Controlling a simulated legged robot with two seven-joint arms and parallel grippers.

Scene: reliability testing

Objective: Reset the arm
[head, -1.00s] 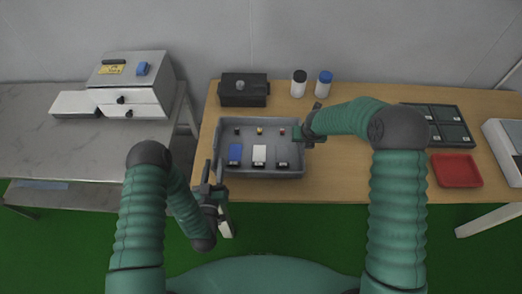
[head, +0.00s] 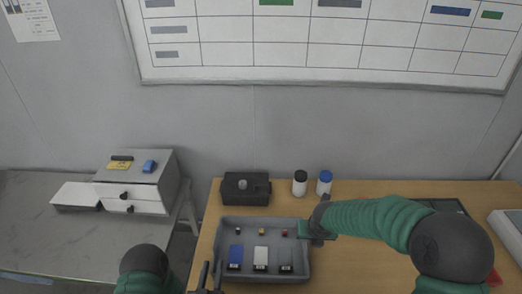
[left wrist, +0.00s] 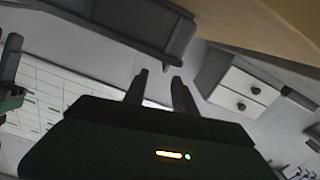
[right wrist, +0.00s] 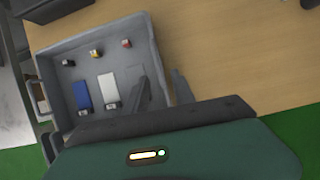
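My left gripper (head: 210,272) shows at the bottom edge of the head view, at the left side of the grey tray (head: 262,219). In the left wrist view its two fingers (left wrist: 160,88) stand apart with nothing between them. My right gripper (head: 318,231) is at the tray's right wall. In the right wrist view its fingers (right wrist: 167,88) stand apart, over or beside that wall; I cannot tell if they touch it. The tray holds a blue item (head: 235,256), a white item (head: 260,258), a grey item (head: 285,258) and three small pieces behind them.
Behind the tray stand a black box (head: 246,188), a black-capped bottle (head: 300,184) and a blue-capped bottle (head: 325,183). A white drawer box (head: 135,185) is on the grey table to the left. A whiteboard (head: 330,45) hangs on the wall. My right arm covers part of the wooden table.

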